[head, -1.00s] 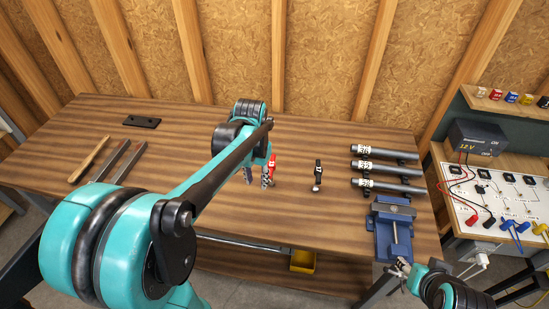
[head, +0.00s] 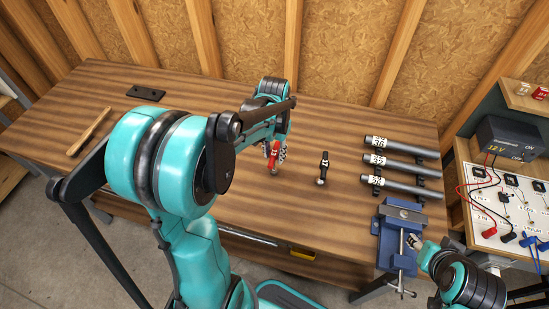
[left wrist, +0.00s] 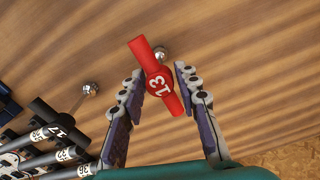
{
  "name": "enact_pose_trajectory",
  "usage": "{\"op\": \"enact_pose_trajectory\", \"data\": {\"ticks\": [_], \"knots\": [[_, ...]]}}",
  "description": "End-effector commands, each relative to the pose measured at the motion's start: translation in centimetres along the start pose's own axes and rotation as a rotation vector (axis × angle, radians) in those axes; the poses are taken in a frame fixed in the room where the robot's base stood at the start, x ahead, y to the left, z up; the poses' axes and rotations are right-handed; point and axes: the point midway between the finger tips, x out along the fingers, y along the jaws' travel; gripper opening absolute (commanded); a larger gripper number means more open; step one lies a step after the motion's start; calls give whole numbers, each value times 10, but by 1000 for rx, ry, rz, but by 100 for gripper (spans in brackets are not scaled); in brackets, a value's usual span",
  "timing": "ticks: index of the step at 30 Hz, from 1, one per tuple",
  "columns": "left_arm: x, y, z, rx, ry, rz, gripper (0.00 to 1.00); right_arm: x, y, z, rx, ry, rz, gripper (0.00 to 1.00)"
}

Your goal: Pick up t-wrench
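A red t-wrench (left wrist: 154,78) marked 13 stands on the wooden bench, its metal socket end down near the tabletop. It also shows in the head view (head: 274,158). My left gripper (left wrist: 157,84) is open, with one finger on each side of the red handle; small gaps show, and contact is not clear. A black t-wrench (head: 323,168) stands to the right of it, and in the left wrist view (left wrist: 62,123) it is at the lower left. My right gripper (head: 412,243) is beside the blue vise; its fingers are too small to read.
A blue vise (head: 398,238) sits at the bench's front right corner. Several labelled grey tubes (head: 400,165) lie behind it. A black plate (head: 146,93) and a wooden-handled tool (head: 90,132) lie on the left. The bench (head: 225,82) is clear behind the wrenches.

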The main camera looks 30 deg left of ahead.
Motion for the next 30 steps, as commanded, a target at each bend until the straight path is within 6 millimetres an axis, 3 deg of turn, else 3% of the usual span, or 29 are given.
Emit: {"op": "enact_pose_trajectory", "data": {"ticks": [10,20,24,30], "knots": [[52,0,0,0,0,0,32,14,0,10,0,0,0,41],[58,0,0,0,0,0,32,14,0,10,0,0,0,41],[58,0,0,0,0,0,0,14,0,10,0,0,0,41],[58,0,0,0,0,0,0,14,0,10,0,0,0,41]]}}
